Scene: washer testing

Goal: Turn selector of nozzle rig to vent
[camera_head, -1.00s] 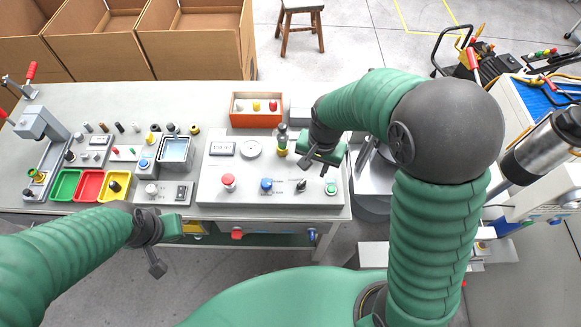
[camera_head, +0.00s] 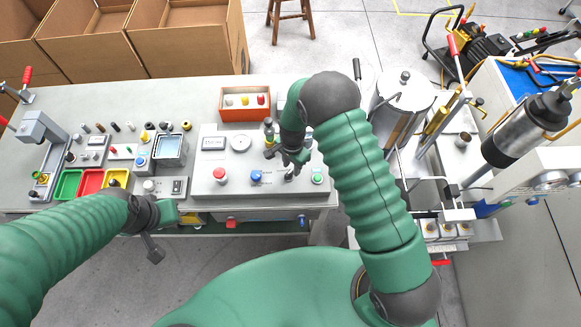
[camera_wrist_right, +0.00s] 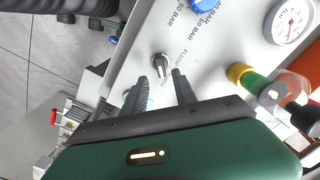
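The nozzle rig (camera_head: 205,178) is a light grey sloped box with a red button, a blue knob (camera_head: 256,176), a green button (camera_head: 317,178), a gauge and a small selector (camera_head: 289,175). In the right wrist view the selector (camera_wrist_right: 161,64) is a metallic knob with a dark base, beside small printing that is hard to read. My right gripper (camera_head: 290,164) is over the selector. In its wrist view the right gripper (camera_wrist_right: 162,80) is open, with the knob just beyond the gap between its fingertips. My left gripper (camera_head: 158,230) hangs near the table's front edge; its fingers are partly hidden.
A green-and-brass nozzle (camera_wrist_right: 252,80) stands close to the right gripper. An orange tray (camera_head: 245,115) sits behind the rig. Coloured bins (camera_head: 90,182) and small fittings are on the left of the table. A metal cylinder (camera_head: 400,95) and pipes stand right of the rig.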

